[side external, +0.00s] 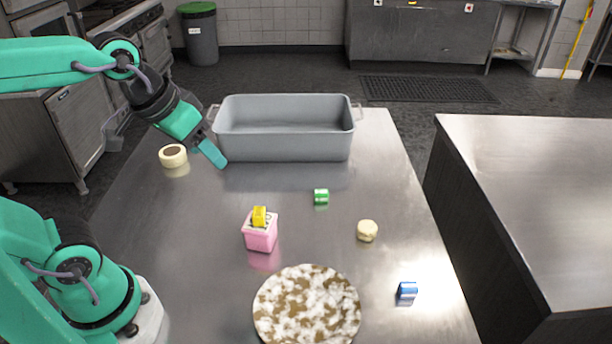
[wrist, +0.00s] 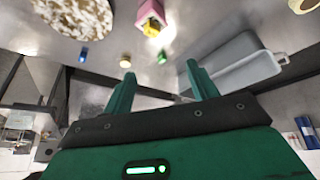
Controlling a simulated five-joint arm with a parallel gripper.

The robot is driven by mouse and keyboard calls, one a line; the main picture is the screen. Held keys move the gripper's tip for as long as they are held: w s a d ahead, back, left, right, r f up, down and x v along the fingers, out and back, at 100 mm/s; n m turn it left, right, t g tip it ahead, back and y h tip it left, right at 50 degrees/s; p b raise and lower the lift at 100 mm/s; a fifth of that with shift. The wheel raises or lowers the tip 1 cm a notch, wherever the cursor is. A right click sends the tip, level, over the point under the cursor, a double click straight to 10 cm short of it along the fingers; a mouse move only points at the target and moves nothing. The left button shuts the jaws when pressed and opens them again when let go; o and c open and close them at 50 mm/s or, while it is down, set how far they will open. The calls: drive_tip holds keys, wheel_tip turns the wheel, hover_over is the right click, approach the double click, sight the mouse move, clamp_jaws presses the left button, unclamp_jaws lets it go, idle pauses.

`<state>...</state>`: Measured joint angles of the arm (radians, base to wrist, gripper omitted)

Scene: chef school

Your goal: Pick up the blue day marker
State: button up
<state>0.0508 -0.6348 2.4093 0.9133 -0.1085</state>
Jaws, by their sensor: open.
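The blue day marker (side external: 407,293) is a small blue block with a pale stripe. It lies on the steel table near the front right, to the right of a round speckled board. It also shows small in the wrist view (wrist: 83,54), at the upper left. My gripper (side external: 216,156) is above the table's left side, beside the grey bin and far from the blue marker. In the wrist view its two green fingers (wrist: 160,85) stand apart with nothing between them.
The grey bin (side external: 284,152) stands at the table's back. A pink box (side external: 260,237) with a yellow piece (side external: 259,214) on top, a green block (side external: 321,196), a cream round piece (side external: 367,231), a tape-like roll (side external: 173,155) and the speckled board (side external: 306,306) are spread about. Bare table surrounds the blue marker.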

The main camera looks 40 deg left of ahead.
drive_tip(key=w+d+n+g, duration=0.1)
drive_tip(key=w+d+n, duration=0.1)
drive_tip(key=w+d, duration=0.55)
drive_tip(key=n+g, duration=0.4)
drive_tip(key=n, duration=0.2)
hover_over(409, 285)
drive_tip(key=f, duration=1.7)
drive_tip(key=shift+a+f, duration=0.1)
drive_tip(key=shift+a, duration=0.15)
drive_tip(key=shift+d+f, duration=0.25)
drive_tip(key=shift+d, duration=0.05)
drive_tip(key=shift+f, duration=0.15)
drive_tip(key=shift+f, duration=1.2)
drive_tip(key=shift+f, duration=0.1)
